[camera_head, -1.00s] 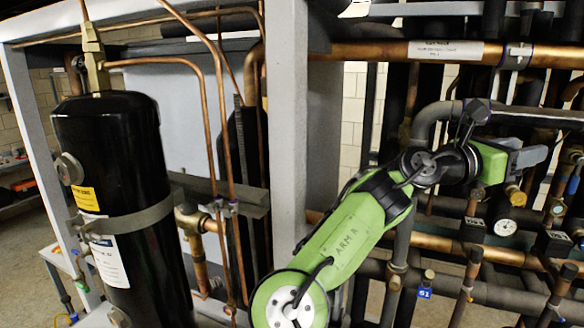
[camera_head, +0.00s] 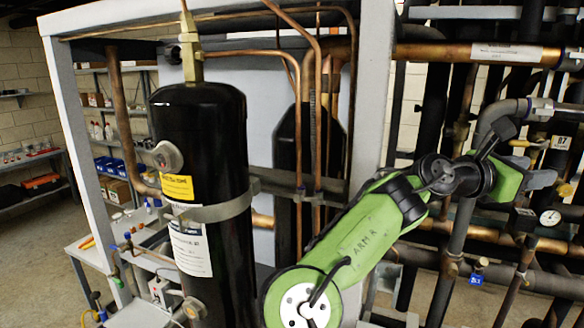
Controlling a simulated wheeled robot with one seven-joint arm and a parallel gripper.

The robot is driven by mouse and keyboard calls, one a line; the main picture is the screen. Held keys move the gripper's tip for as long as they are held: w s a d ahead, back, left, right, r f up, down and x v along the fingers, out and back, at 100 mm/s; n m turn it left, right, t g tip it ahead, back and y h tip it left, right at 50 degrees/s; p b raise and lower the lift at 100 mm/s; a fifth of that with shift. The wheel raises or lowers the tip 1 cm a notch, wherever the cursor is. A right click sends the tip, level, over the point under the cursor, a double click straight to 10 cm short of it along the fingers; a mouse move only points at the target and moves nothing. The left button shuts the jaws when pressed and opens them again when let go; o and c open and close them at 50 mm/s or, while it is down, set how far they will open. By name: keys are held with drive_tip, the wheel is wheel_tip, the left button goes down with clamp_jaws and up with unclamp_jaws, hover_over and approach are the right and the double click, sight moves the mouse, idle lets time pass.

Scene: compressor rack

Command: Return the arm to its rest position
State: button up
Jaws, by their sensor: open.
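My green arm (camera_head: 372,238), marked ARM A, reaches from the bottom middle up to the right in the head view. It is bent at a dark joint near the copper and black pipes. My gripper (camera_head: 548,182) is at the arm's far end on the right, with grey jaws in front of the pipework. The jaws look open, and I see nothing held in them. Whether any part of the gripper touches a pipe cannot be told.
A black tank (camera_head: 213,130) with a grey strap stands left of my arm. A grey frame post (camera_head: 372,95) rises behind the arm. A pressure gauge (camera_head: 549,217) and a copper pipe (camera_head: 440,53) are at right. Open floor (camera_head: 40,235) shows at far left.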

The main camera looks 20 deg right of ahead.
wheel_tip(320, 180, down, 20)
drive_tip(key=s+m+t+y+b, duration=0.2)
drive_tip(key=m+t+y+b, duration=0.1)
drive_tip(key=m+y, duration=0.35)
drive_tip(key=w+a+f+m+t+y+b, duration=0.1)
drive_tip(key=a+f+y, duration=0.1)
drive_tip(key=a+f, duration=0.2)
drive_tip(key=w+a+f+m+t+y, duration=0.2)
drive_tip(key=a+f+y, duration=0.1)
drive_tip(key=a+f, duration=0.1)
drive_tip(key=w+a+f+m+t+y+b, duration=0.1)
drive_tip(key=a+f+y, duration=0.1)
drive_tip(key=a+f, duration=0.2)
drive_tip(key=shift+w+a+f+b, duration=0.15)
drive_tip(key=shift+w+a+b, duration=0.05)
drive_tip(key=shift+a, duration=0.45)
drive_tip(key=shift+w+a+f+b, duration=0.1)
drive_tip(key=shift+w+a+b, duration=0.1)
drive_tip(key=shift+a, duration=0.4)
drive_tip(key=s+a+f+m+t+y+b, duration=0.1)
drive_tip(key=s+a, duration=0.4)
drive_tip(key=a, duration=0.8)
drive_tip(key=s+a+f+m+t+y+b, duration=0.1)
drive_tip(key=s+a, duration=0.4)
drive_tip(key=a, duration=0.8)
wheel_tip(320, 180, down, 2)
drive_tip(key=shift+s+m+y+b, duration=0.15)
drive_tip(key=shift+m+y+b, duration=0.75)
drive_tip(key=shift+m+y, duration=0.05)
